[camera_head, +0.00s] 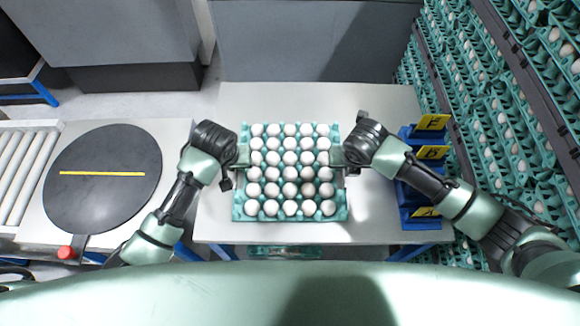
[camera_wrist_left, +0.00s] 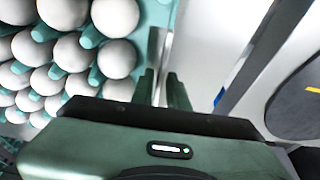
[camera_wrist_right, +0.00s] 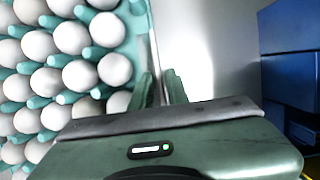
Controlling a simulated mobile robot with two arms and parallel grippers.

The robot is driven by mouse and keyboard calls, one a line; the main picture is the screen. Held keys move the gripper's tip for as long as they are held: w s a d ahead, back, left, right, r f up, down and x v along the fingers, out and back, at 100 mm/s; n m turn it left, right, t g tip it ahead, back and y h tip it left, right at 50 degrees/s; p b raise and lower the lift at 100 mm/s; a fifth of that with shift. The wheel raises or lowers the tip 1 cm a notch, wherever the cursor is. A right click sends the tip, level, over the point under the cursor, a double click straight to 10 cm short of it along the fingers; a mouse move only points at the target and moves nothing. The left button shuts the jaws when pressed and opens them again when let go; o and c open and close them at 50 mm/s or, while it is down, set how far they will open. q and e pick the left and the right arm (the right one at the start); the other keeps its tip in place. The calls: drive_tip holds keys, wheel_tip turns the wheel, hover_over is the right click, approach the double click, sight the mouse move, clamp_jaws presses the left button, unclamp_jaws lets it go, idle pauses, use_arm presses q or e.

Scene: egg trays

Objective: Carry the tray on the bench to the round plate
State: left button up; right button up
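The tray (camera_head: 240,213) is teal, filled with rows of white eggs, and sits over the middle of the white bench. I cannot tell whether it touches the bench top. My left gripper (camera_head: 243,157) is at its left side and my right gripper (camera_head: 338,157) at its right side. In the left wrist view the fingers (camera_wrist_left: 162,90) close around a thin upright edge of the tray. In the right wrist view the fingers (camera_wrist_right: 160,88) do the same. The round plate (camera_head: 100,190) is dark grey with a yellow line, empty, at the left.
The white bench (camera_head: 380,220) is bare around the tray. Blue bins with yellow letter signs (camera_head: 432,153) stand at its right edge. A roller conveyor (camera_head: 22,165) lies left of the plate, a red knob (camera_head: 67,252) in front. Stacked egg trays (camera_head: 505,120) fill the right side.

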use_arm(q)
clamp_jaws()
use_arm(e)
clamp_jaws()
use_arm(q)
drive_tip(key=shift+r, duration=0.1)
use_arm(e)
drive_tip(key=shift+r, duration=0.1)
idle(0.8)
use_arm(q)
drive_tip(key=shift+w+r, duration=0.15)
use_arm(e)
drive_tip(key=shift+w+r, duration=0.15)
